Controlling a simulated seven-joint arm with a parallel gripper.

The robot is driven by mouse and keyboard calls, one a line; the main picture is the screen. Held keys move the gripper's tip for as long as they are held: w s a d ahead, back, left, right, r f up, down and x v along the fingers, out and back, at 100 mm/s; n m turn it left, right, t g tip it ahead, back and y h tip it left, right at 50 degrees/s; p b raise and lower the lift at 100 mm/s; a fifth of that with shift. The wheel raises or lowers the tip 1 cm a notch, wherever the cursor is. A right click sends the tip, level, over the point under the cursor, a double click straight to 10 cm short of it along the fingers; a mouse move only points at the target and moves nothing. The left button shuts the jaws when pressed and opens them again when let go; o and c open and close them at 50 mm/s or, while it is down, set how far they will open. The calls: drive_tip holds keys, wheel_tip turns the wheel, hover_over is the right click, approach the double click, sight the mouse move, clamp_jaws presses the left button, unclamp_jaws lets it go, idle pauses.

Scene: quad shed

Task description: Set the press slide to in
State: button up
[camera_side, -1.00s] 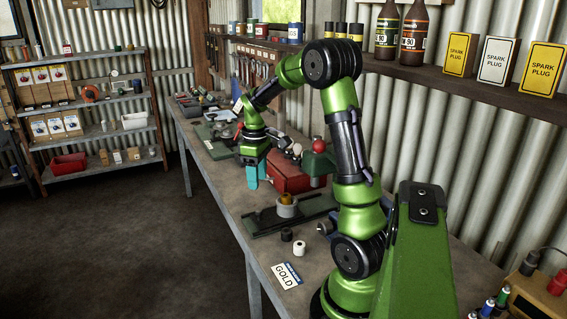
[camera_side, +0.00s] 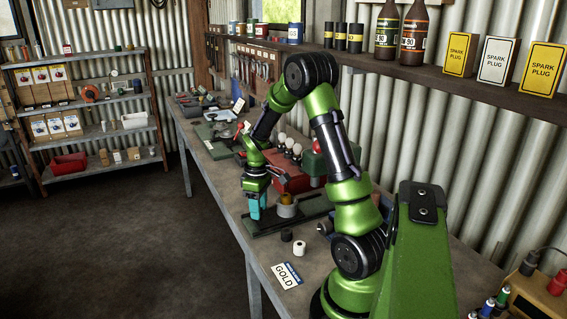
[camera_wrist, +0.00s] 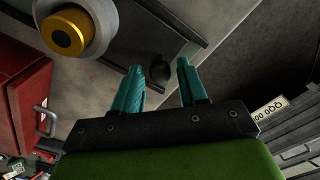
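The press slide is a long dark green base (camera_side: 313,206) on the workbench, with a grey collar (camera_side: 288,211) that has a brass-coloured centre. The collar and brass centre (camera_wrist: 68,35) fill the top left of the wrist view. A small dark round knob (camera_wrist: 160,73) shows there on the flat dark plate. My gripper (camera_side: 255,209) has teal fingers and hangs over the left end of the base, left of the collar. In the wrist view my gripper (camera_wrist: 160,68) is open and empty. The knob appears between its fingertips; I cannot tell whether they touch it.
A black bushing (camera_side: 286,235) and a white one (camera_side: 300,247) stand in front. A card reading GOLD (camera_side: 286,276) lies nearer. The bench's left edge is close to my gripper.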

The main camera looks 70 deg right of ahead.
sight(289, 197)
clamp_jaws()
drive_tip(key=s+d, duration=0.7)
drive_tip(key=shift+s+d, duration=0.15)
drive_tip(key=shift+d, duration=0.05)
drive_tip(key=shift+o, duration=0.4)
unclamp_jaws()
drive_tip(key=shift+o, duration=0.7)
drive_tip(key=shift+a, duration=0.1)
